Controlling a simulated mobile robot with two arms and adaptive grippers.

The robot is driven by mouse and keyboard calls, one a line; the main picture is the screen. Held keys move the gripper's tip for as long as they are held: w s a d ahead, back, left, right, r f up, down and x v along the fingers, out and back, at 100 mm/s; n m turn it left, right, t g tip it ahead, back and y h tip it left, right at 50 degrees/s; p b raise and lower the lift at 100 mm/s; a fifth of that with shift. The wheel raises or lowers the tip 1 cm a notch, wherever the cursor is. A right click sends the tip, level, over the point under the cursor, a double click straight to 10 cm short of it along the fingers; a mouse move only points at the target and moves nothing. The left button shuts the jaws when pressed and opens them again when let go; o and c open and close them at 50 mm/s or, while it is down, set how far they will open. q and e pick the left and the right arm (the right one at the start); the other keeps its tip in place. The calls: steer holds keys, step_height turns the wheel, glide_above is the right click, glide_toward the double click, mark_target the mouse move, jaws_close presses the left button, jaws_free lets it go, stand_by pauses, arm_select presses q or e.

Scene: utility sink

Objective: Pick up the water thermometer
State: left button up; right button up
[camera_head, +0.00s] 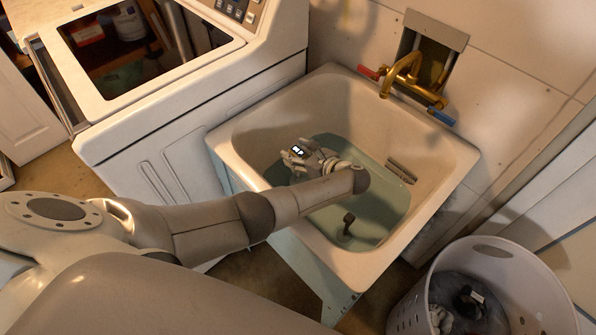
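The water thermometer (297,150) is in the left part of the utility sink (240,152), at or just above the water. My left gripper (301,158) reaches over the front rim into the sink and is right at the thermometer. The grey fingers overlap the thermometer's body, so I cannot tell whether they are closed on it. The thermometer's lower part is hidden. My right gripper is not in view.
Greenish water (385,215) fills the sink bottom, with a dark upright piece (348,220) in it. A brass faucet (402,72) with red and blue handles hangs over the back rim. A white washer (200,95) stands left; a laundry basket (545,280) stands right.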

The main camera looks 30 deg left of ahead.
arm_select(q)
jaws_close()
steer(key=shift+r, duration=0.15)
step_height(320, 180, up, 10)
steer(key=p, duration=0.3)
step_height(320, 180, up, 19)
steer(key=p, duration=1.9)
stand_by(0.7)
stand_by(0.4)
